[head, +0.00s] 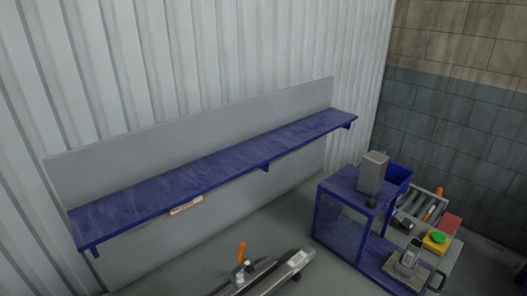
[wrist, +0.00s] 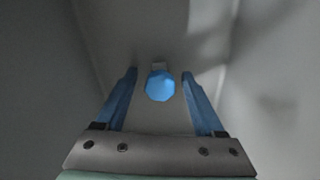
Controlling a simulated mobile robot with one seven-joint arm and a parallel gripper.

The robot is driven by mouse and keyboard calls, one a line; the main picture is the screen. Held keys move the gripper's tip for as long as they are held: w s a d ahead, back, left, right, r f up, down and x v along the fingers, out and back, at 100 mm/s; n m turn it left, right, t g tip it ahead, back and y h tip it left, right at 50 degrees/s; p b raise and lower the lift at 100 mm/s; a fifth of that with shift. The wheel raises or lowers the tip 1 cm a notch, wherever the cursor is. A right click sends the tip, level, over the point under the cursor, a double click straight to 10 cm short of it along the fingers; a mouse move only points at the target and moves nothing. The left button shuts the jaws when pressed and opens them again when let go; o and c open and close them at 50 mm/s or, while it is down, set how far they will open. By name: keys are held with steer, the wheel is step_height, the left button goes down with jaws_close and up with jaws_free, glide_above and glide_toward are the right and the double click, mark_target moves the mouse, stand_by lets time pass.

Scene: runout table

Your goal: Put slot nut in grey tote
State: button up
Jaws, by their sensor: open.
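In the wrist view my gripper (wrist: 160,95) is open, with its two blue fingers spread apart. A bright blue rounded piece (wrist: 160,86) shows between the fingers, with a small pale grey part (wrist: 159,66) just behind it. I cannot tell whether this is the slot nut, or whether it touches a finger. Plain grey surfaces (wrist: 105,35) rise on both sides, like the walls of a container; I cannot tell whether it is the grey tote. In the head view I cannot make out my gripper or a slot nut.
In the head view a long blue shelf (head: 215,172) runs along a grey panel. At right, a blue cabinet (head: 340,222) carries a tall grey box (head: 373,173). Beside it are a blue bin (head: 398,178) and a red block (head: 452,223). Metal rails (head: 285,270) lie at the bottom.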

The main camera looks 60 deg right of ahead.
step_height(320, 180, up, 12)
steer(key=shift+r, duration=0.15)
stand_by(0.4)
steer(key=shift+w, duration=0.1)
